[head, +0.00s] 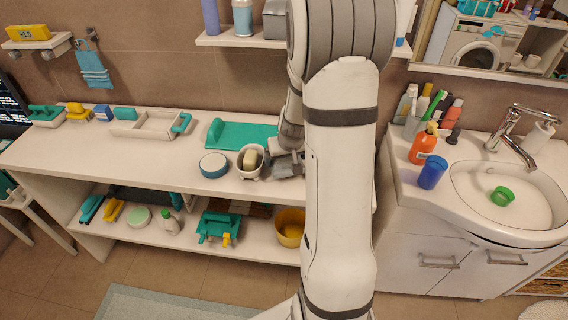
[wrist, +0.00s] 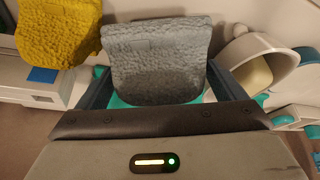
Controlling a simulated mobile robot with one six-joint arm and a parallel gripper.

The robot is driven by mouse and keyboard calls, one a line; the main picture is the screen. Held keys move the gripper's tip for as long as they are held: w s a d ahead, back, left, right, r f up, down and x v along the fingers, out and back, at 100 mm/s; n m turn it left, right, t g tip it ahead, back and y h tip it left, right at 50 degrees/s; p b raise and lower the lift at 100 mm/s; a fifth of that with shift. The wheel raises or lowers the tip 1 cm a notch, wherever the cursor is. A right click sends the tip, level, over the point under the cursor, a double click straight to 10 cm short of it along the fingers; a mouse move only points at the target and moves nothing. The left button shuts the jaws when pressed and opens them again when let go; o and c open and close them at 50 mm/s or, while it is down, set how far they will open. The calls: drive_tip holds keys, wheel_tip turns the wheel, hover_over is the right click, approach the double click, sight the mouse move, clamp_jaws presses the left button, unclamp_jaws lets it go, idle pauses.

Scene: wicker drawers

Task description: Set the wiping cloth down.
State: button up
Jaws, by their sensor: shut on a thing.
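My gripper (wrist: 160,88) is shut on a grey, rough-textured wiping cloth (wrist: 155,52), which spans between the two fingers in the wrist view. In the head view my gripper (head: 288,165) is at the right part of the white bench (head: 150,158), just right of a white cup (head: 241,166) holding a pale sponge or soap. My arm hides much of the bench's right end there. Whether the cloth touches the bench is unclear.
A yellow cloth (wrist: 55,35) shows beside the grey one. The front middle of the bench is clear. The washbasin (head: 490,205) stands right.

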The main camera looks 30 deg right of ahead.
sight(286, 164)
drive_tip(key=shift+f+b, duration=0.4)
drive_tip(key=shift+f, duration=0.9)
drive_tip(key=shift+f, duration=0.1)
drive_tip(key=shift+f, duration=0.15)
drive_tip(key=o, duration=0.7)
